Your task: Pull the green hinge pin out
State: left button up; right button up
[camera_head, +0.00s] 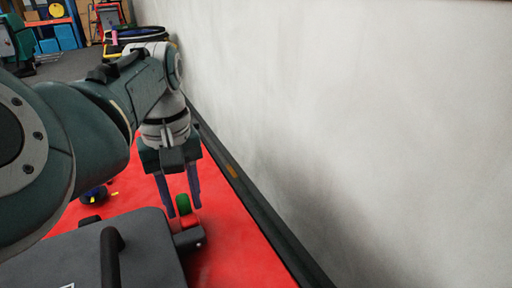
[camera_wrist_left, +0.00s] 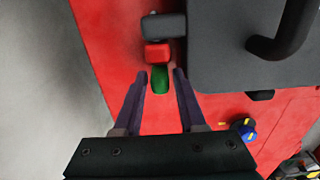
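The green hinge pin (camera_head: 183,203) stands out of a hinge at the corner of a dark grey lid (camera_head: 130,255). The pin also shows in the left wrist view (camera_wrist_left: 159,80), next to a red hinge block (camera_wrist_left: 157,53) and a dark hinge block (camera_wrist_left: 163,26). My left gripper (camera_head: 182,209) points down with one finger on each side of the pin. In the left wrist view its fingertips (camera_wrist_left: 160,74) are apart, with gaps showing between them and the pin. My right gripper is out of view.
The lid carries a black handle (camera_head: 111,255). A red surface (camera_head: 235,255) surrounds it, with a dark blue and yellow knob (camera_head: 94,194) at the left. A white wall (camera_head: 350,120) with a dark skirting edge (camera_head: 245,190) runs close along the right.

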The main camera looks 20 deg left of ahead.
pick_arm(q)
jog(key=shift+c, duration=0.3)
grip_shut()
dwell(1.1)
